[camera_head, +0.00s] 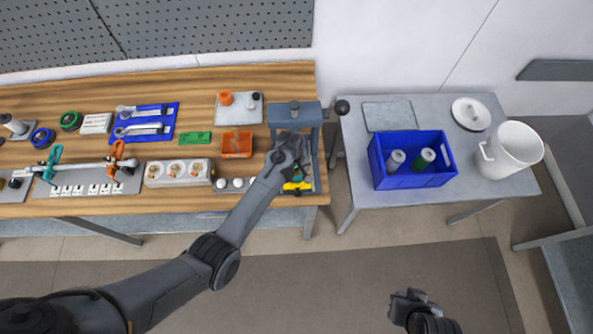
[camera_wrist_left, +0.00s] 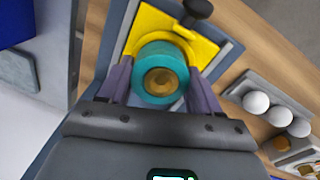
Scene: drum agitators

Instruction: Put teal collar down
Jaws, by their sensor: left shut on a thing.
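My left gripper (camera_head: 297,170) is at the press-like fixture (camera_head: 294,112) at the bench's right end. In the left wrist view its two fingers are shut on the teal collar (camera_wrist_left: 149,64), a thick ring with a brass-brown centre facing the camera. I cannot tell whether the collar touches the block. In the head view the yellow block (camera_head: 295,186) shows just below the gripper, and my wrist mostly hides the collar. My right gripper (camera_head: 409,297) is at the bottom, away from the tables; its jaws are unclear.
An orange bin (camera_head: 236,145), white balls (camera_head: 229,183) and a socket-like strip (camera_head: 178,173) lie left of the fixture. On the grey side table are a blue crate (camera_head: 413,180) with two cylinders and a white bucket (camera_head: 513,147). The fixture's frame stands close around the left gripper.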

